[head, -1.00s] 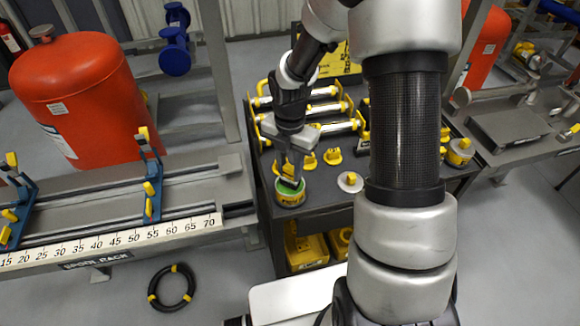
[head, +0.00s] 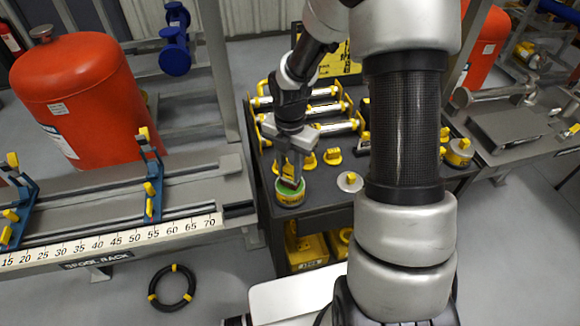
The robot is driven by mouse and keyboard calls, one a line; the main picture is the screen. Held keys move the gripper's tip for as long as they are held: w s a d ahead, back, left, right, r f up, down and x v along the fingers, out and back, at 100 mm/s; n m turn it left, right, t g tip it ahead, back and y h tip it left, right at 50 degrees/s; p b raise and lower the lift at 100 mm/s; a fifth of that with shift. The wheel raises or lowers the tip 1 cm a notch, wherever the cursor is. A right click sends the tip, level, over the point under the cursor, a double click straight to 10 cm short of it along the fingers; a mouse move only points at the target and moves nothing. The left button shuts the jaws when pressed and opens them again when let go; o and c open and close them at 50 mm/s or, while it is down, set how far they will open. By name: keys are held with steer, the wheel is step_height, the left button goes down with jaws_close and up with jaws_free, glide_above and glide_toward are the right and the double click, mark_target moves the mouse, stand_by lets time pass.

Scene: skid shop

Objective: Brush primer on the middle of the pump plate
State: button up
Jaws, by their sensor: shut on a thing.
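My gripper (head: 292,173) is over the near left part of the dark cart, shut on a small yellow thing, probably the brush (head: 289,178); the fingers hide most of it. Right under it stands an open tin (head: 290,199) with a yellow label and a green rim. The thing's lower end is at the tin's mouth; I cannot tell whether it is still inside. A flat grey plate (head: 508,125), perhaps the pump plate, lies on the bench at the right. My arm is in front of part of the cart.
A round silver lid with a yellow knob (head: 350,182) lies right of the tin. Yellow-ended rollers (head: 310,110) and small yellow pieces (head: 333,156) are behind. Another tin (head: 459,152) stands near the cart's right end. The spool rack (head: 120,240) is at left.

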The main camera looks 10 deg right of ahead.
mark_target(290, 167)
steer(key=shift+r+p, duration=3)
steer(key=shift+r, duration=0.45)
